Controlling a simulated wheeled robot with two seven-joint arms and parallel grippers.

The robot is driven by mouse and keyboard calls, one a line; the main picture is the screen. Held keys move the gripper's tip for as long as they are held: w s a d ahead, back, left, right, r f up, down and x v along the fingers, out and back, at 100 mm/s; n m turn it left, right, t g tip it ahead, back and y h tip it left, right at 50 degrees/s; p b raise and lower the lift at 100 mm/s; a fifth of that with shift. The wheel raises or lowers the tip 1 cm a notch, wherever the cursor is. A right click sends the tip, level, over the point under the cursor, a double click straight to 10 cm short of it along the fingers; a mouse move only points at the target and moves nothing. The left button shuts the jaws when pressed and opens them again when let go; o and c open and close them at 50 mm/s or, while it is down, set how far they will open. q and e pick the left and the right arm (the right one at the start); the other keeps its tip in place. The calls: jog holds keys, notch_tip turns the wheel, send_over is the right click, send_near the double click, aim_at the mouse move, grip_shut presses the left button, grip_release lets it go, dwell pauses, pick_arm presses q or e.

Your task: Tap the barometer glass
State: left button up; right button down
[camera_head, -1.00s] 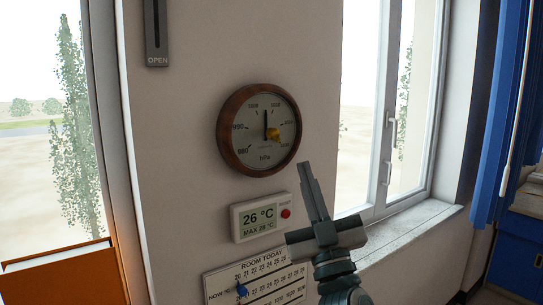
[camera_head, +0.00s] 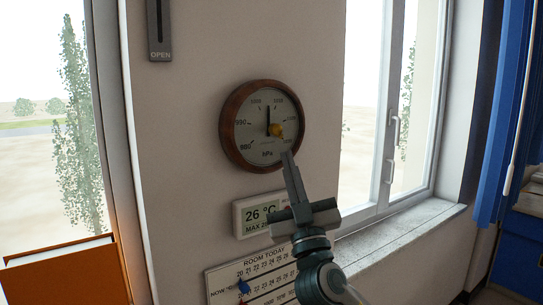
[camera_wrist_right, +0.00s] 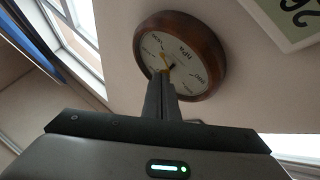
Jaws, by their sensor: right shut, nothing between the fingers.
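The barometer (camera_head: 231,128) is a round wall dial with a brown wooden rim and a pale glass face marked hPa. A yellow knob or marker sits right of the dial's centre. My right gripper (camera_head: 287,156) is shut and empty, its fingertips overlapping the dial's lower right edge in the head view. In the right wrist view the barometer (camera_wrist_right: 208,52) appears beyond the shut fingers (camera_wrist_right: 163,78), whose tips overlap its face. I cannot tell whether the tips touch the glass. My left gripper is not in view.
A thermometer display (camera_head: 258,214) reading 26 °C hangs just below the barometer, partly hidden by my right gripper. A room calendar board (camera_head: 225,274) is lower. A window (camera_head: 385,140) with handles and a sill is at right, and an orange object (camera_head: 70,278) at lower left.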

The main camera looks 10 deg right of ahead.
aim_at(274, 144)
jog(key=shift+w+a+b, duration=0.2)
jog(key=shift+w+a, duration=0.05)
jog(key=shift+w, duration=0.35)
jog(key=shift+w+a+b, duration=0.2)
jog(key=shift+w, duration=0.4)
jog(key=shift+w+a+b, duration=0.25)
jog(key=shift+w+b, duration=0.35)
jog(key=shift+w, duration=0.05)
dwell(2.0)
jog(key=shift+s, duration=0.1)
jog(key=shift+s+d, duration=0.3)
jog(key=shift+s, duration=0.3)
dwell(0.4)
jog(key=shift+s+d+p, duration=0.25)
jog(key=shift+s+d, duration=0.05)
jog(key=shift+s, duration=0.5)
jog(key=shift+s+d+p, duration=0.25)
jog(key=shift+s+p, duration=0.05)
jog(key=shift+s, duration=0.45)
jog(key=shift+s+d+p, duration=0.25)
jog(key=shift+s+d, duration=0.05)
jog(key=shift+s, duration=0.5)
